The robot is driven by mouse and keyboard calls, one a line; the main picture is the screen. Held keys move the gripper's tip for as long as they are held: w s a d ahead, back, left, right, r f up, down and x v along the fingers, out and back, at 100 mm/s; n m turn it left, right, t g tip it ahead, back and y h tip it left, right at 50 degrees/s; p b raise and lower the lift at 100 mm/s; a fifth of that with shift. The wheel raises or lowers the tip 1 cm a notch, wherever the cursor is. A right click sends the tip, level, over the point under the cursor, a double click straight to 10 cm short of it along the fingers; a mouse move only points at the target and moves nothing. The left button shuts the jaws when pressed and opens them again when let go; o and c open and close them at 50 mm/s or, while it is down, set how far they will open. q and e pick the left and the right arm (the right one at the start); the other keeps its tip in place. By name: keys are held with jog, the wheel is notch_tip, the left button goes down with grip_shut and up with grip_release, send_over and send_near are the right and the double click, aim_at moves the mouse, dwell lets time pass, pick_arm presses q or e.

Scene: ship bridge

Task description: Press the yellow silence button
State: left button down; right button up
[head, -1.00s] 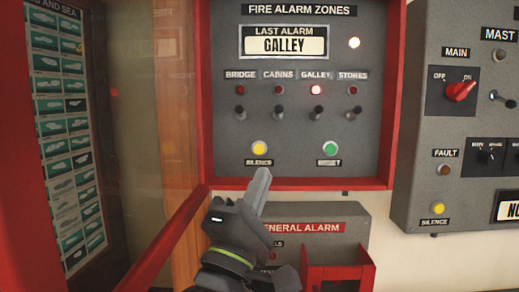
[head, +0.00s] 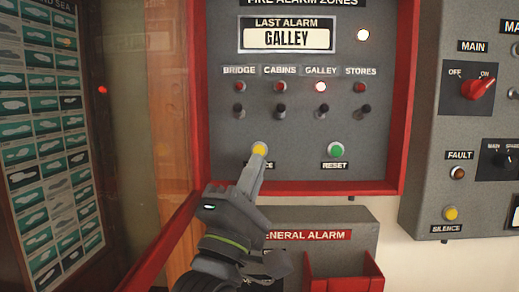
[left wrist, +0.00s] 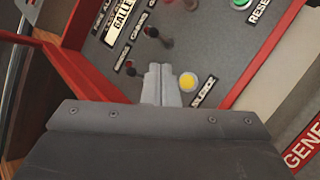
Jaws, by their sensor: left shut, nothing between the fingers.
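The yellow silence button (head: 260,149) sits at the lower left of the grey fire alarm panel (head: 300,115), its label partly hidden by my gripper. My left gripper (head: 252,170) is shut and empty. In the head view its tips overlap the lower edge of the button. In the left wrist view the fingertips (left wrist: 162,70) are just left of the yellow button (left wrist: 188,82). I cannot tell whether they touch the panel or the button. The right gripper is in neither view.
The green reset button (head: 336,150) is to the right of the yellow one. Small levers stand above them. A red frame (head: 330,187) surrounds the panel. A second yellow silence button (head: 450,213) is on the separate grey box at the right. A red holder (head: 343,272) is below.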

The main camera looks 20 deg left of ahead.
aim_at(259, 151)
pick_arm(q)
jog(key=w, duration=0.2)
jog(key=w+a+p, duration=0.1)
jog(key=w, duration=0.2)
jog(key=shift+w+a+p, duration=0.35)
jog(key=shift+a, duration=0.05)
dwell(0.5)
dwell(1.2)
jog(key=shift+w+a+p, duration=0.1)
jog(key=shift+w+p, duration=0.3)
jog(key=shift+p, duration=0.2)
